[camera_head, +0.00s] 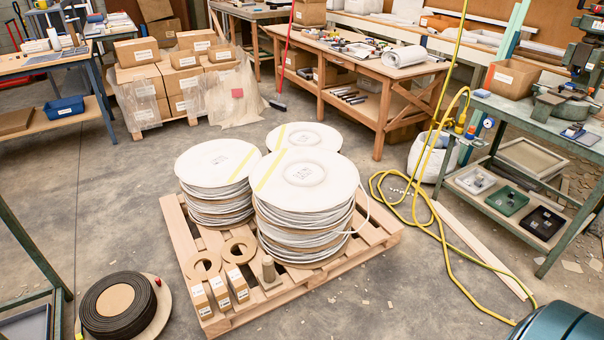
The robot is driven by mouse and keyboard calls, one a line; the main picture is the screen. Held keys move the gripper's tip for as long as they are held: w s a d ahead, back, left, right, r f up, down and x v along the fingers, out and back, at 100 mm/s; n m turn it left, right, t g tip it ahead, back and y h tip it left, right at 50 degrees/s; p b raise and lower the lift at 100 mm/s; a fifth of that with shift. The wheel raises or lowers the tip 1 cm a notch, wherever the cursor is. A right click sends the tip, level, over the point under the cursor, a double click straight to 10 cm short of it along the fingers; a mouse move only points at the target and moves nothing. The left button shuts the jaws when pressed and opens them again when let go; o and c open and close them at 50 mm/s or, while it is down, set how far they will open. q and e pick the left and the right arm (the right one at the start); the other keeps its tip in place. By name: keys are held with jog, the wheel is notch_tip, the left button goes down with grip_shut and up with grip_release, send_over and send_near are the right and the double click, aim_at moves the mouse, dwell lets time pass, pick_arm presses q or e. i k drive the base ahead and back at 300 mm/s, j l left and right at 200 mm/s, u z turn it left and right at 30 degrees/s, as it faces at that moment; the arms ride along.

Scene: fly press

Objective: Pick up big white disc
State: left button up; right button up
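Big white discs lie in stacks on a wooden pallet (372,240) in the middle of the floor. The front right stack has the largest top disc (325,178), with a yellow stripe and a printed centre. A second white disc (205,165) tops the left stack, also with a yellow stripe. A third white disc (310,134) tops the back stack, partly hidden behind the front one. The discs below show only as layered edges. Neither of my grippers is in view.
Small boxes (220,290) and brown rings (238,249) sit at the pallet's front left. A black coil (105,306) lies on the floor at left. A yellow hose (448,250) and a plank (480,250) lie at right. Workbenches (375,100) stand behind.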

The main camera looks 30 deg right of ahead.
aim_at(296, 179)
jog(key=i+l, duration=0.15)
jog(key=l, duration=0.25)
jog(key=i+l, duration=0.15)
jog(key=l, duration=0.25)
jog(key=i+l, duration=0.1)
jog(key=l, duration=0.3)
jog(key=i+l, duration=0.15)
jog(key=l, duration=0.3)
jog(key=i+l, duration=0.15)
jog(key=l, duration=0.25)
jog(key=i+l, duration=0.15)
jog(key=l, duration=0.25)
jog(key=i+l, duration=0.15)
jog(key=l, duration=0.25)
jog(key=i+l, duration=0.1)
jog(key=l, duration=0.3)
